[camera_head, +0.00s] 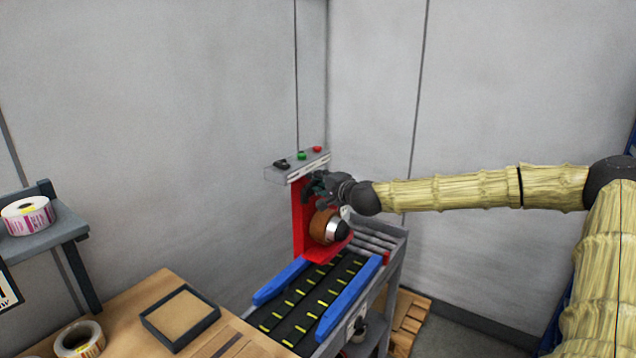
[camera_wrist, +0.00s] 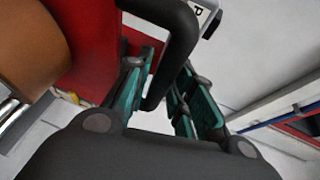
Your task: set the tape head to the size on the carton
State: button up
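The red tape head (camera_head: 299,222) stands over the conveyor, with a brown tape roll (camera_head: 320,225) on its front. My gripper (camera_head: 316,186) is at the upper part of the red head, just below the control panel. In the wrist view, a black curved handle (camera_wrist: 180,35) reaches down between the green-padded fingers of my gripper (camera_wrist: 160,100). The fingers are apart, with a gap between the handle and the right finger. I cannot tell whether the left finger touches it. The brown roll also shows in the wrist view (camera_wrist: 30,45). I can make out no carton or size marking.
The grey control panel (camera_head: 297,169) has a black knob, a green button and a red button. Blue rails (camera_head: 346,298) flank the black belt (camera_head: 300,318). A wooden table (camera_head: 130,308) with a dark tray (camera_head: 205,327) is at left. A shelf (camera_head: 55,235) holds a label roll (camera_head: 28,216).

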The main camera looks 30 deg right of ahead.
grip_shut()
notch_tip(320, 180, down, 6)
jog(key=b, duration=0.6)
jog(key=shift+f, duration=0.15)
jog(key=o, duration=0.5)
grip_release()
jog(key=shift+s, duration=0.1)
